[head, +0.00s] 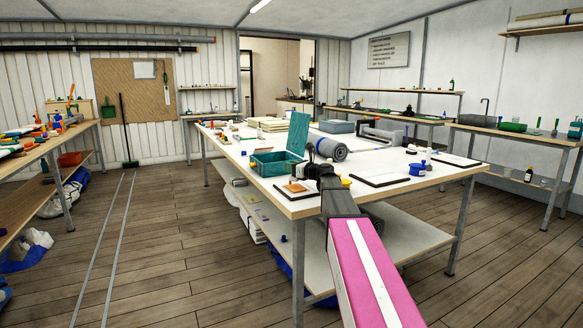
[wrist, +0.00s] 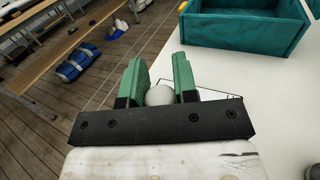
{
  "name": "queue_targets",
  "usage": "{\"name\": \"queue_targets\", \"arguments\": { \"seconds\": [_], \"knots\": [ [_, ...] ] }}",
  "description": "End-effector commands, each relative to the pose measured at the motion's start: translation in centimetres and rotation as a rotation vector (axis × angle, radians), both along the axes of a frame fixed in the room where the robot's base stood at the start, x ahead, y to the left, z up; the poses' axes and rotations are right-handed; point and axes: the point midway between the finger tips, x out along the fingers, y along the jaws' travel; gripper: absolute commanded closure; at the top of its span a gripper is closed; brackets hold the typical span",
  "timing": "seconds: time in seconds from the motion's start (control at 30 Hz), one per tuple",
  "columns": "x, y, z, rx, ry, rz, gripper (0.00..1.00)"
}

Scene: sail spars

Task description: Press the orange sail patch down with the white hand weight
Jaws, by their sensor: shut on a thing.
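The orange sail patch (head: 296,187) lies on a white, dark-edged board (head: 283,191) at the table's near left corner in the head view. My gripper (wrist: 160,78) has green fingers shut on a rounded white thing, the white hand weight (wrist: 160,96), in the wrist view. In the head view my gripper (head: 310,173) is over or just beyond the patch's right side; I cannot tell whether the weight touches it. The weight's lower part is hidden behind the black gripper bar, and the patch does not show in the wrist view.
A teal open box (head: 273,164) stands just behind the board, with an upright teal panel (head: 299,133) beside it. A grey roll (head: 331,150), a yellow-topped item (head: 345,182), another dark-edged board (head: 380,180) and a blue container (head: 417,169) lie to the right.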

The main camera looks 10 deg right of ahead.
Motion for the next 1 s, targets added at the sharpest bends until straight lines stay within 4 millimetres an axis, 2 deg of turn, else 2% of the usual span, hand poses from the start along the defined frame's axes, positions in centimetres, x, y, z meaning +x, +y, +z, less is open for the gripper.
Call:
{"name": "queue_targets", "arguments": {
  "seconds": [1.0],
  "knots": [
    [0.0, 0.0, -1.01, 0.0, -0.001, 0.0, 1.0]
  ]
}}
